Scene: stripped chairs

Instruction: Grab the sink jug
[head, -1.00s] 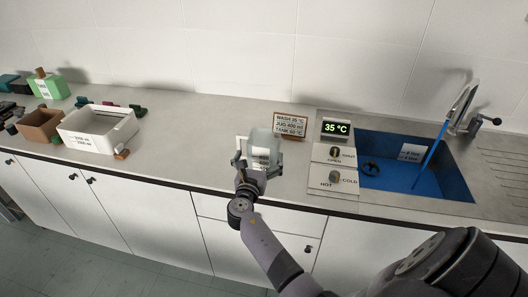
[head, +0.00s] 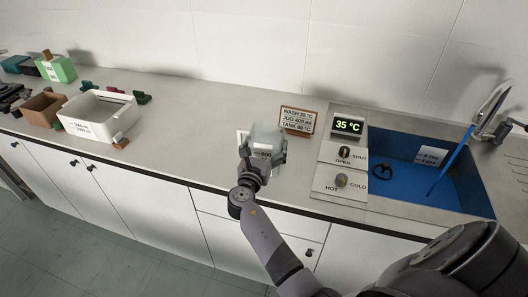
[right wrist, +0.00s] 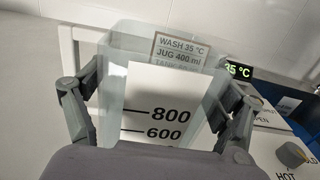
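The sink jug (head: 267,135) is a clear, pale container with a white scale panel. It stands upright on the counter, left of the sink. In the right wrist view the jug (right wrist: 150,60) fills the middle, with marks 800 and 600 facing me. A white frame-like part shows at its left. My right gripper (head: 263,157) has one finger on each side of the jug. In the right wrist view its fingers (right wrist: 157,100) lie against the side walls, and it looks shut on the jug. My left gripper is not in view.
A sign (head: 298,120) stands behind the jug. To the right are a 35 °C display (head: 347,125), two knob panels (head: 340,182) and a blue sink (head: 400,190) with a tap (head: 493,112).

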